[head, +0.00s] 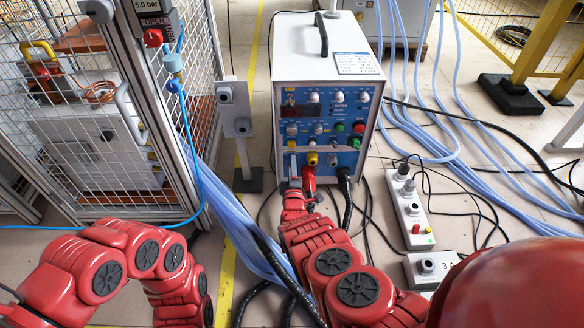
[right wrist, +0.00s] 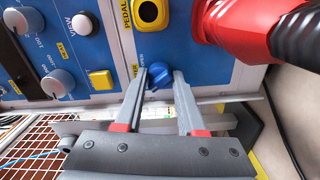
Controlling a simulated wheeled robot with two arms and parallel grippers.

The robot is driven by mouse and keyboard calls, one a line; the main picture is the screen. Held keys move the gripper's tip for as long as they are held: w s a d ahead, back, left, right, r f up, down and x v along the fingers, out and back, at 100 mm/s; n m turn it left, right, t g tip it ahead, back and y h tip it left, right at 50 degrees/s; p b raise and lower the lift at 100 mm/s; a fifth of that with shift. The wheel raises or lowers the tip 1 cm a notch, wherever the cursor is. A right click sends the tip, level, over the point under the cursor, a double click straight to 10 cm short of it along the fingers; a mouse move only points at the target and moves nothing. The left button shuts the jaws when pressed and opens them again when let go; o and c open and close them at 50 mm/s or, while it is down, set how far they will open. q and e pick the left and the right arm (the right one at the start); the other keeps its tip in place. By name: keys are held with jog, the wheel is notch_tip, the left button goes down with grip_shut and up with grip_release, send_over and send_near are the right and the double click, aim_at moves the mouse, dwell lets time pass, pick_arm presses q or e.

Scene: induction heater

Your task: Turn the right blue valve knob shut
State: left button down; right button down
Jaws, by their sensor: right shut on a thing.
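A small blue knob (right wrist: 159,77) sits low on the blue front panel of the heater unit (head: 318,130). In the right wrist view it is between the fingertips of my right gripper (right wrist: 160,80), which is shut on it. In the head view my right gripper (head: 293,170) is at the lower left of the panel, and the knob cannot be made out there. My left arm (head: 120,265) is bent at the lower left, and its gripper is not in view.
A thick red connector (right wrist: 235,30) is plugged in close beside the knob; a black cable plug (head: 344,176) is further right. A wire cage (head: 100,120) stands at left.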

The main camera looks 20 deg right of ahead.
jog(key=shift+n, duration=1)
jog(key=c, duration=0.5)
grip_release()
